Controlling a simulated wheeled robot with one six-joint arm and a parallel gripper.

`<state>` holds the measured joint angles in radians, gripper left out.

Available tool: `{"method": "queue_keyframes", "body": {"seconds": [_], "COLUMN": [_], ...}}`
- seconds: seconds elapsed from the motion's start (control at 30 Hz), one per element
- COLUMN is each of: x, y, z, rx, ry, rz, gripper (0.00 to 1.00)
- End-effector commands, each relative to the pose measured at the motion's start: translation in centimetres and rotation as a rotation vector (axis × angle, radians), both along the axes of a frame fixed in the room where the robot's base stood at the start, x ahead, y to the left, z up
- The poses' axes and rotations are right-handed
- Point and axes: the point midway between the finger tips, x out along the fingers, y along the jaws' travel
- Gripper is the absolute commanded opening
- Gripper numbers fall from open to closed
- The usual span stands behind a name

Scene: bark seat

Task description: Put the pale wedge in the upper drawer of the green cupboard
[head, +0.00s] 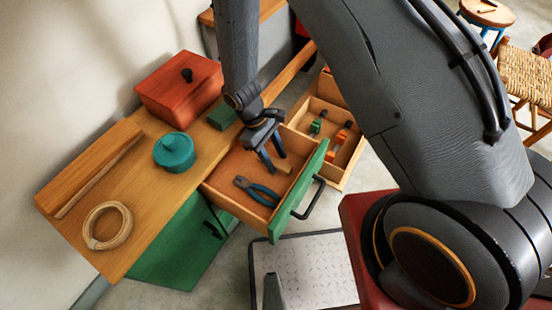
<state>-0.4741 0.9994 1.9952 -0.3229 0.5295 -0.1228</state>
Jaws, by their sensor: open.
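The upper drawer (226,203) of the green cupboard (180,252) is pulled open, its green front (302,189) with a dark handle facing right. My gripper (274,164) points down into the back part of this drawer, its two dark fingers apart. A small pale wooden piece (285,168), which looks like the pale wedge, is in the drawer right at the fingertips. The fingers do not grip it. I cannot tell whether a finger touches it.
The wooden top carries a red box (181,88), a teal lidded pot (174,152), a green block (221,116), a rope coil (107,226) and a long wooden block (90,165). Another open drawer (333,173) with several small things lies beyond. A woven chair (527,76) stands at right.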

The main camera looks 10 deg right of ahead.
Motion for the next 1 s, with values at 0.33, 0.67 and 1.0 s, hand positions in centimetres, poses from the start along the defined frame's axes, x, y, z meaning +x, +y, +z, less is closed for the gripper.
{"method": "queue_keyframes", "body": {"seconds": [0.33,0.67,1.0], "x": [1.7,2.6,3.0], "y": [2.1,3.3,2.3], "z": [6.4,10.2,12.3], "rx": [0.002,0.000,0.011], "ry": [-0.004,-0.001,-0.019], "rz": [0.001,0.001,-0.049], "gripper": [0.41,0.41,0.41]}}
